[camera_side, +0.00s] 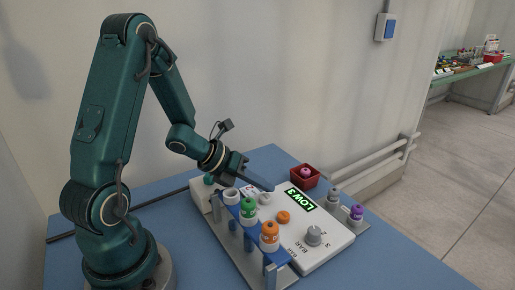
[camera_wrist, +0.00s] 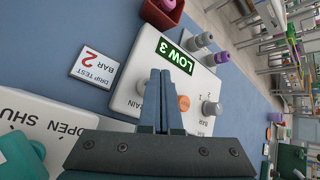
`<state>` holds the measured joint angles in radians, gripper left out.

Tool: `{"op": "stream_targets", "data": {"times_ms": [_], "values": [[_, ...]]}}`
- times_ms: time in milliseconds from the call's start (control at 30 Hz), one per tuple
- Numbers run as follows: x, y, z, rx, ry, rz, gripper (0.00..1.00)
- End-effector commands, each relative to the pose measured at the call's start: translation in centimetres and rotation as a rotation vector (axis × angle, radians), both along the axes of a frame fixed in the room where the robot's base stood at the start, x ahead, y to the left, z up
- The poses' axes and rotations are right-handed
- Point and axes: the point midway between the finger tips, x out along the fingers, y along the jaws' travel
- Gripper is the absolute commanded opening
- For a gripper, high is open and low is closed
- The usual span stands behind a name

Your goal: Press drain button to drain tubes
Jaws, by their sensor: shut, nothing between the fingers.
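The white console (camera_side: 300,250) lies on the blue table, with a green-lit display (camera_side: 300,199) reading LOW 3, an orange round button (camera_side: 284,217) and a grey knob (camera_side: 314,236). In the wrist view, the orange button (camera_wrist: 183,103) is just right of my fingers, and a label ending in "AIN" (camera_wrist: 152,95) is partly covered on their left.
A blue rack with green-capped (camera_side: 248,208) and orange-capped (camera_side: 270,232) tubes stands in front. A red tray (camera_side: 307,183) holds a purple-capped piece behind the console. Grey (camera_side: 334,195) and purple (camera_side: 357,213) capped pieces stand at right. A card (camera_wrist: 93,64) reads DRIP TEST BAR 2.

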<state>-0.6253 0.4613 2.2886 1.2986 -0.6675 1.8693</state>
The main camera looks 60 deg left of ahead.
Motion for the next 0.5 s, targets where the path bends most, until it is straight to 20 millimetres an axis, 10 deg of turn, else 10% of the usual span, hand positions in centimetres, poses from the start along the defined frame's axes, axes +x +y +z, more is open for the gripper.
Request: {"op": "stream_targets", "data": {"times_ms": [500], "values": [[-2.3,-1.2,-0.8,-0.004,0.065,-0.02,0.0]]}}
